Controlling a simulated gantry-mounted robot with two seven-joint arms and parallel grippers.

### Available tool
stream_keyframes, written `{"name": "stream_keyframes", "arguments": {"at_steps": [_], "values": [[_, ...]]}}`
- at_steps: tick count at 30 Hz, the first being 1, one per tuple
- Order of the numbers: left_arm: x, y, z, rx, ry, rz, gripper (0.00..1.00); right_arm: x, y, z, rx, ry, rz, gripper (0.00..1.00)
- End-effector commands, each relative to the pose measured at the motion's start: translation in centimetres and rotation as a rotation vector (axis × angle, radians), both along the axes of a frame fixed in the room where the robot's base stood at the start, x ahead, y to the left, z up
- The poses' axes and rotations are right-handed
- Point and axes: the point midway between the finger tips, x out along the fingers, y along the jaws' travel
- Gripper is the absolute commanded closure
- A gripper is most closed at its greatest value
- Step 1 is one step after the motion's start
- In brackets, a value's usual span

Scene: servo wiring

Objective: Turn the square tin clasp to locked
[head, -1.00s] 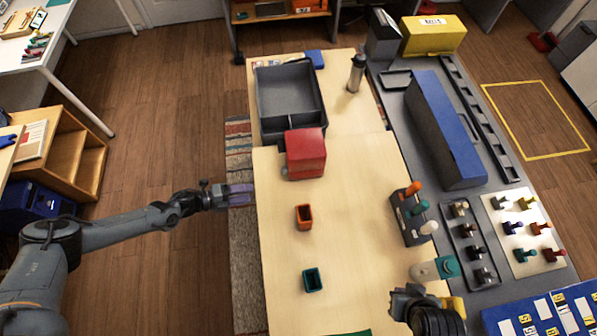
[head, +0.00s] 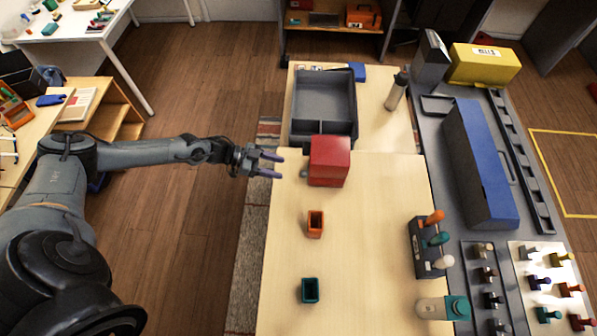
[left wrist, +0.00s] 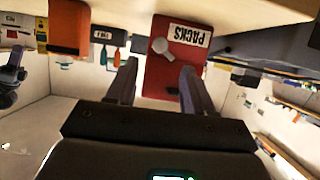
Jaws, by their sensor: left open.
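The square tin (head: 329,162) is a red box on the light wooden table, right of my left gripper. In the left wrist view the tin (left wrist: 181,72) appears upside down with a white "PACKS" label (left wrist: 192,34) and a pale grey clasp (left wrist: 160,45) on its face. The clasp has a round head and a short arm pointing obliquely. My left gripper (head: 280,166) is open and empty, its fingers pointing at the tin's left side. In the wrist view the fingers (left wrist: 159,66) flank the clasp with a gap. My right gripper is out of view.
A grey divided tray (head: 323,103) stands just behind the tin. An orange cup (head: 315,224) and a teal cup (head: 310,290) stand nearer on the table. A grey holder with coloured handles (head: 424,250) is at the right. The table's middle is clear.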

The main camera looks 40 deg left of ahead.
Motion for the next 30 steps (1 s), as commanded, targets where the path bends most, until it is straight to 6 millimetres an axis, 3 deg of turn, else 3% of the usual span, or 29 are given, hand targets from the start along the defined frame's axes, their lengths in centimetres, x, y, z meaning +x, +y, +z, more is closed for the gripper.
{"name": "stream_keyframes", "arguments": {"at_steps": [12,27,30], "values": [[3.5,-4.7,-2.4,-0.001,-0.002,0.0,0.48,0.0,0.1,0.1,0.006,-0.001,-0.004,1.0],[4.2,-5.6,-2.9,0.001,-0.001,-0.001,0.48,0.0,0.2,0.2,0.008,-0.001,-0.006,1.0],[4.2,-5.6,-2.9,0.001,-0.001,-0.001,0.6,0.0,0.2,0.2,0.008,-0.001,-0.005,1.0]]}}
